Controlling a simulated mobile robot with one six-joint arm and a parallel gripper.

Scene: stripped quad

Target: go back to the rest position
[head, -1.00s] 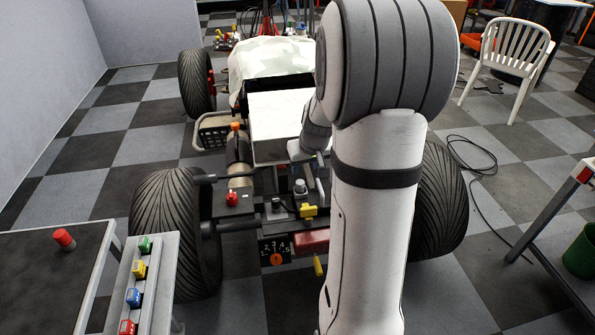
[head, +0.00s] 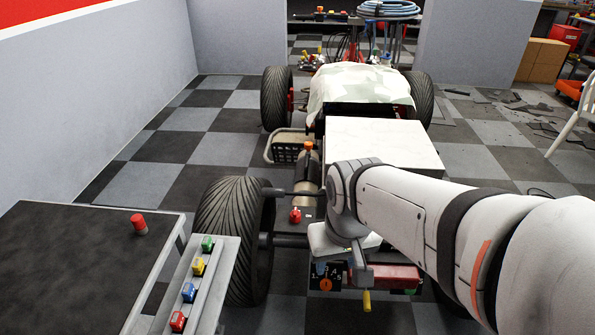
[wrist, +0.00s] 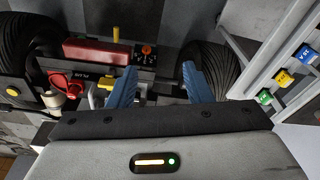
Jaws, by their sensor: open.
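My gripper (wrist: 157,78) is open in the wrist view, its two blue fingers spread apart with nothing between them. In the head view my arm reaches in from the lower right, and its wrist hangs over the front of the stripped quad (head: 385,140). The fingers are hard to make out there. In the wrist view the quad's front panel lies beyond and below the fingers, with a red block (wrist: 95,50), a yellow lever (wrist: 116,34) and an orange dial (wrist: 147,50). I cannot tell the gap between fingers and panel.
A dark-topped table (head: 75,255) with a red knob (head: 139,224) stands at the left. Beside it a grey rail (head: 215,285) carries several coloured blocks. The quad's front left tyre (head: 235,235) is close to the rail. Checkered floor (head: 150,175) is open along the left wall.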

